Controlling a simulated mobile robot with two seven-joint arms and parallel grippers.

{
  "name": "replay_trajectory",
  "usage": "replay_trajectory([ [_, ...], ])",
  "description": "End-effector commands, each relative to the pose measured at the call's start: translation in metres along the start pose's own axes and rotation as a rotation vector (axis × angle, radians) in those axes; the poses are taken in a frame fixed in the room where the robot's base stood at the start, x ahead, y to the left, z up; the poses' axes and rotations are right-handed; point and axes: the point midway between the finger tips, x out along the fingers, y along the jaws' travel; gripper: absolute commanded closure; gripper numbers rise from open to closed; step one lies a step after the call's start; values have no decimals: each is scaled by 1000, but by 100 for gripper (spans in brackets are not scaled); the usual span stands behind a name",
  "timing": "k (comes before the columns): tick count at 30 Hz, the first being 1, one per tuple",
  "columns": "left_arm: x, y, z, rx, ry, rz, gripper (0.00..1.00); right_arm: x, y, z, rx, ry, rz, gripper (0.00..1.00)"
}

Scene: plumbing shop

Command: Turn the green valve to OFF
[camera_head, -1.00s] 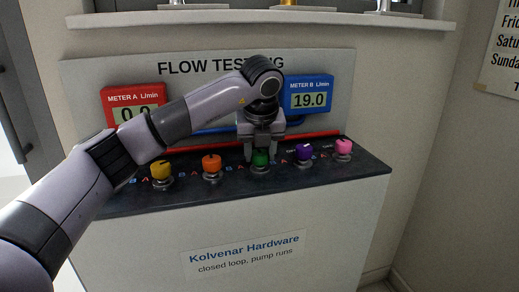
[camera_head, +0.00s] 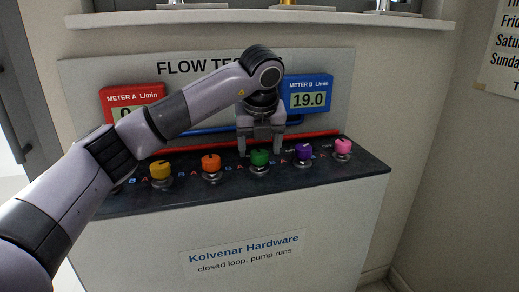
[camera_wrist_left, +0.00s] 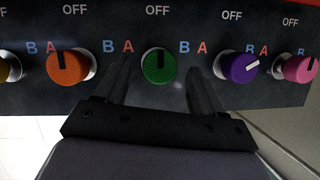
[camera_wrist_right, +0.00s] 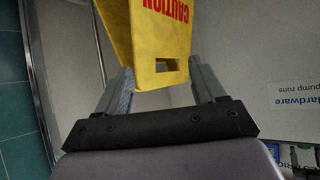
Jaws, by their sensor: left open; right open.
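The green valve (camera_head: 260,158) is the middle knob on the dark panel top. In the left wrist view the green knob (camera_wrist_left: 158,66) has a dark line pointing up toward its OFF label (camera_wrist_left: 158,10); A lies to its left and B to its right. My right gripper (camera_wrist_right: 162,75) is open, away from the panel, facing a yellow caution sign (camera_wrist_right: 160,40).
Orange (camera_head: 211,164) and yellow (camera_head: 160,170) knobs stand left of the green one, purple (camera_head: 303,152) and pink (camera_head: 343,147) to the right. Blue meter B (camera_head: 307,96) reads 19.0. My left arm partly covers red meter A (camera_head: 130,98). Pipes run behind the knobs.

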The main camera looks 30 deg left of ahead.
Motion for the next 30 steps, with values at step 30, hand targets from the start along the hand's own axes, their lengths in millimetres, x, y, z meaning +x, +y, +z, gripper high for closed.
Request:
replay_trajectory([
  [30, -49, -7, -6, 24, 13, -25, 31, -2, 0, -3, 0, 0, 0, 31],
])
